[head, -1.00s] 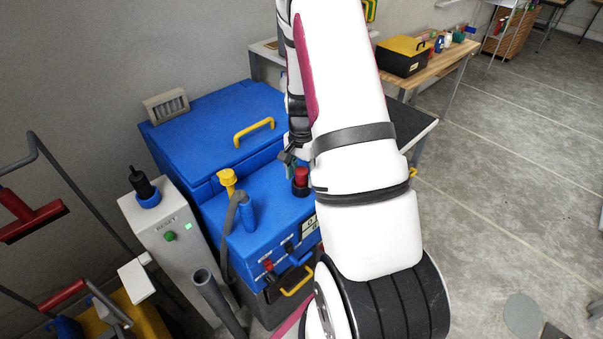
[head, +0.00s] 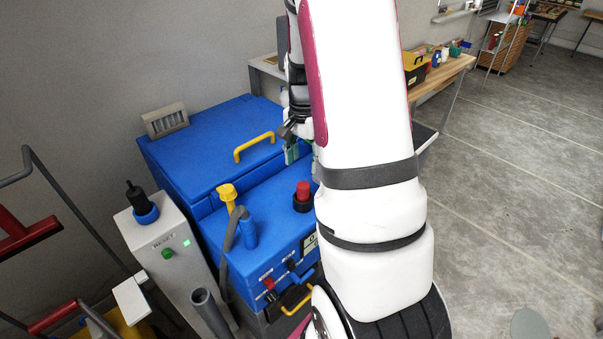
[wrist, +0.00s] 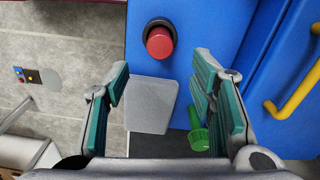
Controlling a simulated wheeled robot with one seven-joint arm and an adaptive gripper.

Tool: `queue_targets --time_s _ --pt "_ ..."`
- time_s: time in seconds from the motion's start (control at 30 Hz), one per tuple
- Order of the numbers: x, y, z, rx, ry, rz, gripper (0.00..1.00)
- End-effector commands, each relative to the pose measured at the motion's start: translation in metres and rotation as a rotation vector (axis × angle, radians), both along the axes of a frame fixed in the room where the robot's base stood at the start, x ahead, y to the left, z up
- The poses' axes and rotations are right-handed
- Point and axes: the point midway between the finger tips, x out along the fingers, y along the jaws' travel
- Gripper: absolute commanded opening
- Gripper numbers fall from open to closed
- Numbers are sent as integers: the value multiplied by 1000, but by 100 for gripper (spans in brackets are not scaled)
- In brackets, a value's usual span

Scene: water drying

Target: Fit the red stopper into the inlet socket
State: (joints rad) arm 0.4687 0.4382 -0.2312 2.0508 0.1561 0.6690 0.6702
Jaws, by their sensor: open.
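The red stopper (wrist: 159,42) sits upright in a black round collar (wrist: 153,24) on top of the blue machine (wrist: 180,20). I cannot tell how deep it sits, or whether the collar is the inlet socket. The stopper also shows in the head view (head: 303,190), just left of my arm. My gripper (wrist: 161,72) is open and empty in the wrist view, its teal-padded fingers spread wide. The stopper lies beyond the fingertips, between their lines and apart from them. In the head view my gripper (head: 291,150) is partly hidden by my arm, behind the stopper.
A yellow cap (head: 227,193) and a grey hose (head: 232,235) stand left of the stopper. A grey reset box (head: 160,240) with a black-handled plug (head: 140,200) stands farther left. Yellow handles project from the machine. A green scoop-like item (wrist: 198,138) lies below the right finger.

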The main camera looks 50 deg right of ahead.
Motion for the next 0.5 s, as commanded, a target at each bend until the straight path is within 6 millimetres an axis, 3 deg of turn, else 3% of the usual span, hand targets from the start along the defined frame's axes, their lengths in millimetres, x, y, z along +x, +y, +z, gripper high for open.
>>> queue_targets --time_s 0.17,0.27,0.37,0.5 --pt "1 2 15 -1 -3 7 50" --pt "4 14 31 -4 -23 55 50" --pt "8 40 59 -13 -64 164 50" --pt "7 91 108 -39 -138 384 50"
